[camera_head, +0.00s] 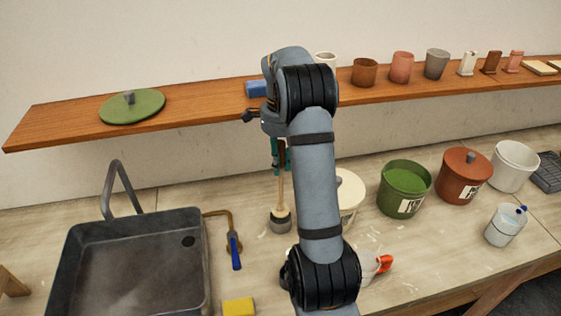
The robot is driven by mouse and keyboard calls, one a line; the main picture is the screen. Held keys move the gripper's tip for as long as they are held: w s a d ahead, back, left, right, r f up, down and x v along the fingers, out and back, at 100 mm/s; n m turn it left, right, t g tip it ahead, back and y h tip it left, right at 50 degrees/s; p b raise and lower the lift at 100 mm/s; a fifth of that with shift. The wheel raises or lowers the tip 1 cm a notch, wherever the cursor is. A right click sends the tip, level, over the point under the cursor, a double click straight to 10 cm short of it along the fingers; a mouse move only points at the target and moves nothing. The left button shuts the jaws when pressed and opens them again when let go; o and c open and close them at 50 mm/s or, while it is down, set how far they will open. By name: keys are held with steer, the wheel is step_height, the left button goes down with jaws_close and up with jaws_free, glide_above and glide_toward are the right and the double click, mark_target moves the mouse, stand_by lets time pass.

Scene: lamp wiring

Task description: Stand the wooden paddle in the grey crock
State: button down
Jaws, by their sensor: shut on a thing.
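My gripper (281,168) points down behind my arm, its teal fingers shut on the upper handle of the wooden paddle (281,190). The paddle hangs nearly upright, with its pale wider end low over the worktop. A small grey vessel, seemingly the grey crock (280,225), shows right at the paddle's lower end. The paddle's end overlaps the crock's top in this view. I cannot tell whether it is inside the crock or just above or in front of it. My arm hides the area just to the right.
A cream pot (350,195), green bucket (404,190) and rust-red lidded pot (463,178) stand right. A wooden shelf (205,110) with cups and a green lid (132,106) runs behind. A yellow sponge (238,307) lies in front.

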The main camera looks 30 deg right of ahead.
mark_target(280, 142)
steer(key=shift+f, duration=0.55)
steer(key=shift+f+b, duration=2.2)
steer(key=shift+f, duration=0.05)
steer(key=shift+f+b, duration=0.5)
steer(key=shift+f, duration=0.1)
steer(key=c, duration=1.5)
jaws_free()
steer(key=shift+r, duration=0.1)
step_height(280, 142, up, 12)
steer(key=shift+f, duration=0.1)
